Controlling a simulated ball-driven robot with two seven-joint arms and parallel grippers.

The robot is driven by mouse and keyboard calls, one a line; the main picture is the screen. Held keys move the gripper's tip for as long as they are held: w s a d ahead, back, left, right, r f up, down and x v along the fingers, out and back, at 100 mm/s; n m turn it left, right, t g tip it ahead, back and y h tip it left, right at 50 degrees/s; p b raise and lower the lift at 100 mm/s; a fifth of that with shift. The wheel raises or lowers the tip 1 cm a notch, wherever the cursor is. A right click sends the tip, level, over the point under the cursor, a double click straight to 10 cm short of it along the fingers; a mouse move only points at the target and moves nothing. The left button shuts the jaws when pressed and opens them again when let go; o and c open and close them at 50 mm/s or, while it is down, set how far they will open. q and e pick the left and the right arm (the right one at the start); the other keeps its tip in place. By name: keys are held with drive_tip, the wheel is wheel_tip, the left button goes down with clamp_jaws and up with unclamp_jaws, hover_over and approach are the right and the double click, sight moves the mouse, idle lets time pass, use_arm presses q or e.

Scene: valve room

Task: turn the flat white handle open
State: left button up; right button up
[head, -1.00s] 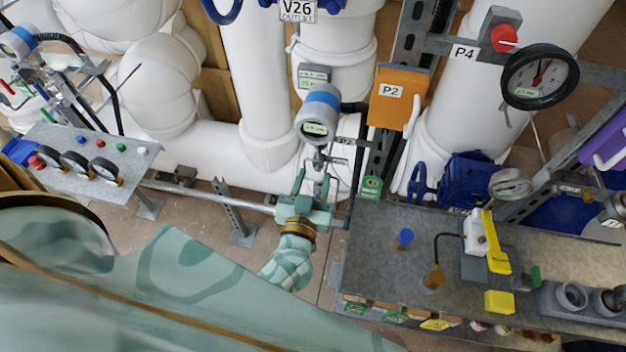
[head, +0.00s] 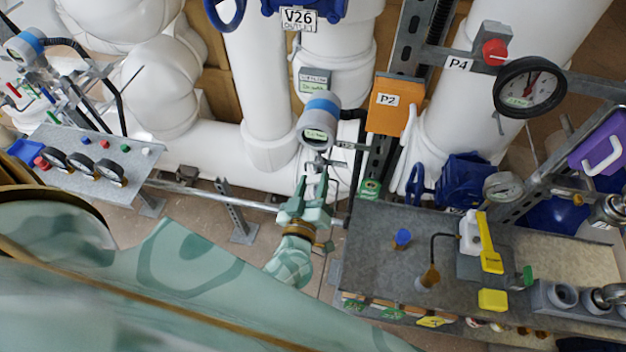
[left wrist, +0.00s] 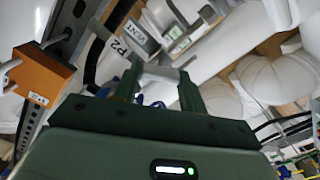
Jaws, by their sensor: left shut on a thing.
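My left gripper (head: 312,178) reaches up from below in the head view, in front of the white pipes. Its two fingers are shut on a flat white handle, seen as a pale bar (left wrist: 160,72) between the fingertips in the left wrist view. The left gripper (left wrist: 160,80) also shows there, its fingers on either side of the bar. The fingers hide much of the handle, and its angle is hard to read. A blue-and-grey transmitter (head: 319,122) with a small display is just above the fingertips. My right gripper is not in view.
An orange P2 box (head: 396,118) hangs on a metal upright to the right. A grey bench (head: 375,235) with a yellow-handled fitting (head: 488,245) stands at lower right. A panel with gauges (head: 95,150) is at left. White pipes (head: 265,90) fill the back.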

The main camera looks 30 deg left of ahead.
use_arm(q)
drive_tip(key=n, duration=0.5)
drive_tip(key=shift+p, duration=0.4)
drive_tip(key=n, duration=0.6)
drive_tip(key=shift+f, duration=0.15)
drive_tip(key=shift+n, duration=0.4)
drive_tip(key=o, duration=1)
drive_tip(key=shift+s, duration=0.1)
drive_tip(key=b+v, duration=0.2)
drive_tip(key=v, duration=1.4)
drive_tip(key=shift+s, duration=0.1)
